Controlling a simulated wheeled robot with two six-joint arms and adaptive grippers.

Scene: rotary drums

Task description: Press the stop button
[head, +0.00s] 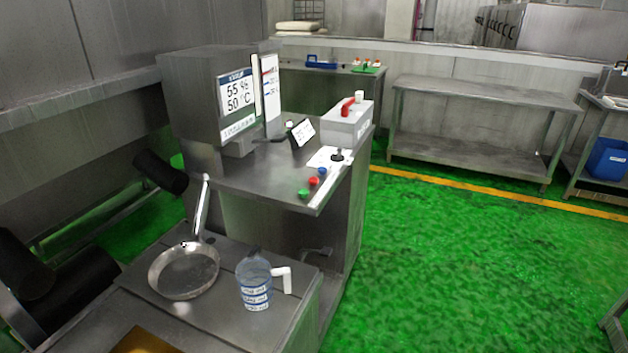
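Three small buttons sit in a row on the front right edge of the steel control counter (255,180): a green button (303,193) nearest, a red button (314,181) in the middle and a blue button (322,170) farthest. No label on them is readable, so I cannot tell by text which is the stop button. A black knob or joystick (337,155) stands just beyond the blue button.
A steel pan (185,271) and a clear labelled jug (254,285) stand on the lower near surface. A display box (192,97), a small tilted screen (302,132) and a grey red-handled case (346,125) stand on the counter. Green floor (450,260) is open at right.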

